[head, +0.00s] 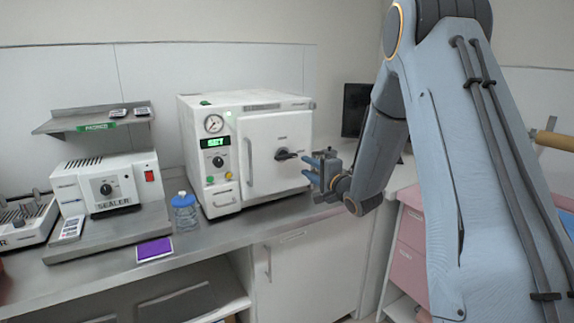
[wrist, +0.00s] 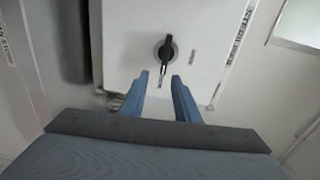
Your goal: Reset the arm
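My gripper (head: 314,170) is at the end of my arm, in front of the right side of the white autoclave (head: 223,120). In the wrist view my gripper (wrist: 158,82) has its two blue fingers apart, with nothing between them. The autoclave door (wrist: 135,30) is shut, and its black latch handle (wrist: 167,52) shows just beyond the fingertips. The same handle (head: 286,155) shows in the head view, left of my gripper and apart from it as far as I can tell.
The autoclave stands on a steel counter (head: 110,275). Left of it are a blue-capped bottle (head: 184,213), a purple pad (head: 154,249) and a sealer (head: 107,188) below a wall shelf (head: 95,119). A dark monitor (head: 355,110) and pink drawers (head: 411,230) are at the right.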

